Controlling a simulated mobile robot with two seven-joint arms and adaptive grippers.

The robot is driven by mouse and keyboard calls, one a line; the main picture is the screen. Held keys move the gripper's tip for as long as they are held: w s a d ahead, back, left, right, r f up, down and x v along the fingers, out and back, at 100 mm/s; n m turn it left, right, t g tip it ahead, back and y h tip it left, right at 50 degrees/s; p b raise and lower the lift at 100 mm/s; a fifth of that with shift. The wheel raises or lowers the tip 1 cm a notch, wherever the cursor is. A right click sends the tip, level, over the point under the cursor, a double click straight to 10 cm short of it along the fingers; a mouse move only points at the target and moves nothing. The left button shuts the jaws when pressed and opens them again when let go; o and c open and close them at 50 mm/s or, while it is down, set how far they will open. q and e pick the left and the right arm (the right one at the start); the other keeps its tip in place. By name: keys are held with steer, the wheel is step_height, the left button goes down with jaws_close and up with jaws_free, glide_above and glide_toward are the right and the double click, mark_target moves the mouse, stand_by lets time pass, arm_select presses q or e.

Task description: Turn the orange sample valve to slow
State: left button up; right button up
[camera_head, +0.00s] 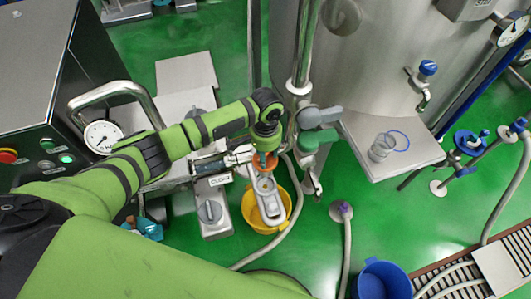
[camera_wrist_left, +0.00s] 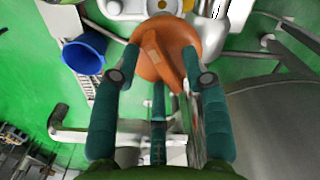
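The orange sample valve handle (camera_head: 265,161) is partly hidden by my left gripper in the head view, above a yellow bucket. In the left wrist view the orange handle (camera_wrist_left: 165,48) has a rounded body and a narrow part pointing down the picture. I cannot make out the valve's setting marks. My right gripper is in neither view.
A yellow bucket (camera_head: 281,224) and a light grey holder (camera_head: 266,190) are below the valve. A grey knob box (camera_head: 217,226) is left. A blue bucket (camera_head: 384,279) is lower right.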

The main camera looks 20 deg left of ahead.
arm_select(q)
steer(key=shift+r, duration=0.1)
step_height(320, 180, up, 12)
stand_by(0.5)
stand_by(0.4)
